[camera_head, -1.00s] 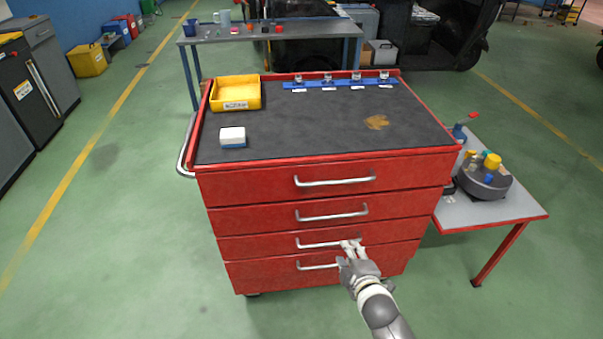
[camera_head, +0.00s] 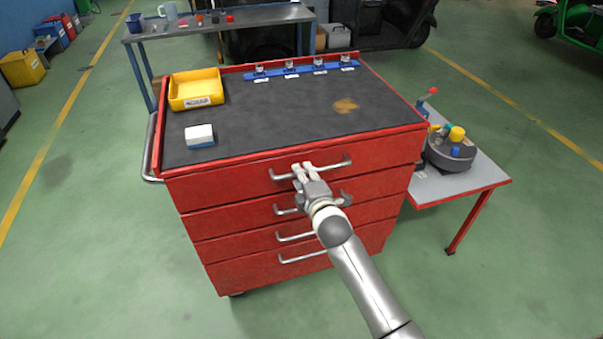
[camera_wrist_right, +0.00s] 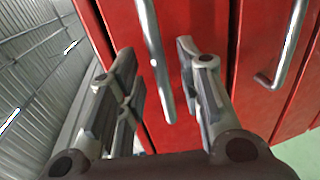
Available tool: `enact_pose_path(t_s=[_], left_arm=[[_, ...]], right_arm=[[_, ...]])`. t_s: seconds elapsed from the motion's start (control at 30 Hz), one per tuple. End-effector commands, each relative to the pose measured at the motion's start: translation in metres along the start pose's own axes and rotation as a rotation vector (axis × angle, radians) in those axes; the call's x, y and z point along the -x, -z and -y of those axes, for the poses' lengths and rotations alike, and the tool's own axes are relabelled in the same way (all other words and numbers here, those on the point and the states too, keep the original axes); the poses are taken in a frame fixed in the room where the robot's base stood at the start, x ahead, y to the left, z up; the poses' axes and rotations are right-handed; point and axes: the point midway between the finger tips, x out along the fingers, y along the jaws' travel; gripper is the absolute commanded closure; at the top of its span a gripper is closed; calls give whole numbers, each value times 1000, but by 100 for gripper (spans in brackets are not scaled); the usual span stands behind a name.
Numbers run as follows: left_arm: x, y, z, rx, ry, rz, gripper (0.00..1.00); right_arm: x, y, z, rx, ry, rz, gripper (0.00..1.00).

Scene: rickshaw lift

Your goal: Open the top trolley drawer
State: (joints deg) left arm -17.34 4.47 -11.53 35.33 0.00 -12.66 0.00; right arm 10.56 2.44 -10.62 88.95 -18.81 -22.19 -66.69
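The red trolley (camera_head: 190,225) stands in front of me with its drawers shut. Its top drawer (camera_head: 385,152) has a silver bar handle (camera_head: 335,164). A second handle (camera_wrist_right: 290,45) shows to the right there, on the drawer below. My left gripper is not in view.
A yellow bin (camera_head: 196,90), a white and blue block (camera_head: 199,135) and a blue rack (camera_head: 305,69) are on the trolley top. A grey side table (camera_head: 470,180) stands close to the trolley's right. Green floor (camera_head: 110,250) is clear at left.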

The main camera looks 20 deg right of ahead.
Motion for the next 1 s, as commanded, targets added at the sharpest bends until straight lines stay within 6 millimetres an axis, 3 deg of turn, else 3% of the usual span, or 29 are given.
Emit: enact_pose_path(t_s=[0.2, 0.6, 0.87, 1.0], left_arm=[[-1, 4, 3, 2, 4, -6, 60], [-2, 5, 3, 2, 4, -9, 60], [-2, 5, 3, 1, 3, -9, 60], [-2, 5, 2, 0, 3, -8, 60]], right_arm=[[-19, 0, 0, 1, 0, 0, 67], [-24, 0, 0, 0, 1, 0, 67], [-23, 0, 0, 0, 1, 0, 100], [-23, 0, 1, 0, 1, 0, 100]])
